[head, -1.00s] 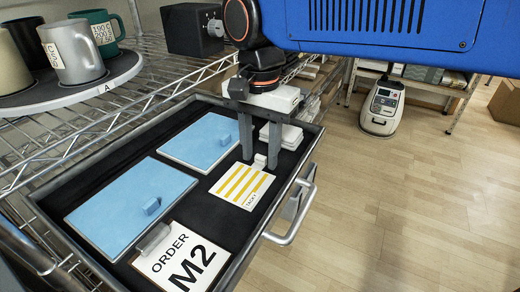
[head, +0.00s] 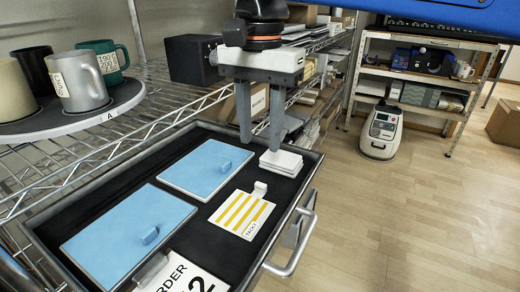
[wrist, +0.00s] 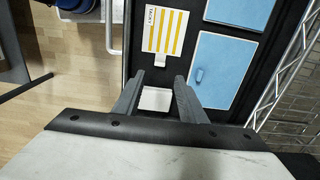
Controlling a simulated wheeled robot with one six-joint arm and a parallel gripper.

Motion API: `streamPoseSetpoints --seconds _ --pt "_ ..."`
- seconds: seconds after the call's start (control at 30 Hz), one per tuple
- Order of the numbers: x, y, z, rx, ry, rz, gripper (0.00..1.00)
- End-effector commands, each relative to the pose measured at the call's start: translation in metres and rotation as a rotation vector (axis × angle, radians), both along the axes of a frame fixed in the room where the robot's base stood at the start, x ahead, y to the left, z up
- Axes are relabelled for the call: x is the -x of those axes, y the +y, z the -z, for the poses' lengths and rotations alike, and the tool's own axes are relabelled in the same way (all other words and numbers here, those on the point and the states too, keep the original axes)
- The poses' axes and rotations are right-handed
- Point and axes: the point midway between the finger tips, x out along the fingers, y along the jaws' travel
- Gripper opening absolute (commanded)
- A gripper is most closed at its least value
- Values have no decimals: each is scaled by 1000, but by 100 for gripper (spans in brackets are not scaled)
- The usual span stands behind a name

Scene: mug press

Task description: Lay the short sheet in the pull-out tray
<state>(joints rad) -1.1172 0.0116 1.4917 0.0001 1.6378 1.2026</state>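A white sheet with yellow stripes (head: 242,213) and a small white tab lies flat in the black pull-out tray (head: 192,246); it also shows in the wrist view (wrist: 165,32). Two light-blue sheets with small blue tabs lie to its left, a larger near one (head: 125,238) and a smaller far one (head: 208,168). The frames do not make plain which is called the short sheet. My gripper (head: 261,146) is open and empty, above the far end of the tray. In the wrist view nothing is between its fingers (wrist: 158,75).
A small white stack (head: 281,163) lies at the tray's far right, below my gripper. An order card (head: 185,275) is at the near end. Mugs stand on a round stand (head: 70,112) on the wire shelf at left.

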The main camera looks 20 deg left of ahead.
Motion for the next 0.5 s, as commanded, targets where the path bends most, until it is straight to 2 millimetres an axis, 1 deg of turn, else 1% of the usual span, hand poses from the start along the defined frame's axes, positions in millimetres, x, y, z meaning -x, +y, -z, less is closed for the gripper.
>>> streamPoseSetpoints --seconds 0.03,0.13,0.4,0.47,0.5 --pt "0 0 -4 0 0 0 38" --pt "0 0 -9 0 0 0 38" --pt "0 -1 -10 0 0 0 38" --pt "-3 -4 -10 -2 -1 1 38" --pt "-6 -10 -9 -6 -3 1 38"
